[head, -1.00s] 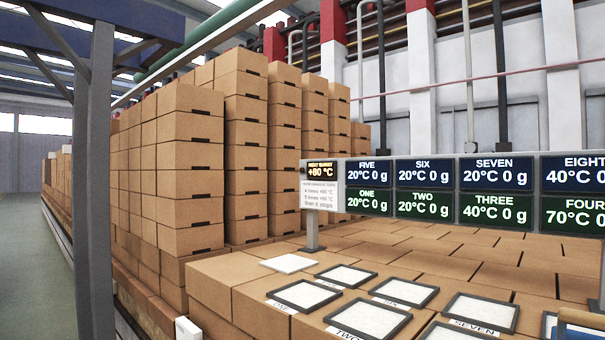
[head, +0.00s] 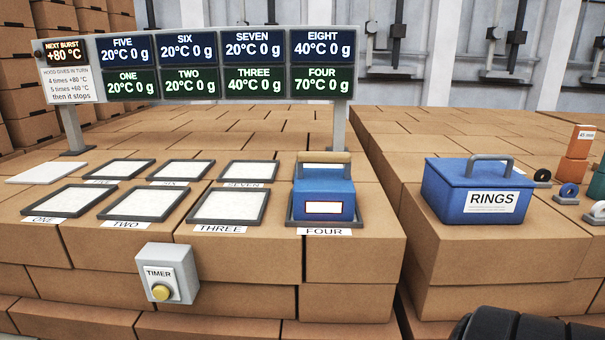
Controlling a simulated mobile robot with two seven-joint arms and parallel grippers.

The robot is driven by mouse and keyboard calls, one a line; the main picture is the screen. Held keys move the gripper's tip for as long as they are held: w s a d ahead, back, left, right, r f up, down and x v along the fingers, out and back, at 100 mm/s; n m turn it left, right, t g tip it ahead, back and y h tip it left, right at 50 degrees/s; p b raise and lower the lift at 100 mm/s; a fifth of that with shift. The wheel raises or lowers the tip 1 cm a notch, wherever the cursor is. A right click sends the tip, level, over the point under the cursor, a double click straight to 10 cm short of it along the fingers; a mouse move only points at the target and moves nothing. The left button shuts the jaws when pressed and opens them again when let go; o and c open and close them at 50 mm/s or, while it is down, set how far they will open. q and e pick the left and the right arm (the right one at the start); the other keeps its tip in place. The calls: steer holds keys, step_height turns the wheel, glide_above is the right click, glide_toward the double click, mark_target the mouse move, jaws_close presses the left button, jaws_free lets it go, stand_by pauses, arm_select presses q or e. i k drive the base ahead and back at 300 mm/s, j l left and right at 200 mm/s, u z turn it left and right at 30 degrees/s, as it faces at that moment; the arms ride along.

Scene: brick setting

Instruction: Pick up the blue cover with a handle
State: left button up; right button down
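A blue box-shaped cover (head: 324,190) with a pale wooden bar handle (head: 324,157) on top sits on the pad labelled FOUR. A black segmented part, probably of my arm, shows at the bottom right edge. No gripper fingers are visible, and nothing visible touches either blue thing.
Several framed white pads (head: 143,203) lie left of the blue cover. A timer box (head: 167,273) with a yellow button is on the cartons' front. A display board (head: 222,63) stands behind on posts. A gap separates the carton stacks.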

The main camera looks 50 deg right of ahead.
mark_target(320, 194)
steer(key=z, duration=0.45)
steer(key=l+z, duration=0.1)
steer(key=z, duration=0.3)
steer(key=i+z, duration=0.1)
steer(key=z, duration=0.75)
steer(key=i+l, duration=0.05)
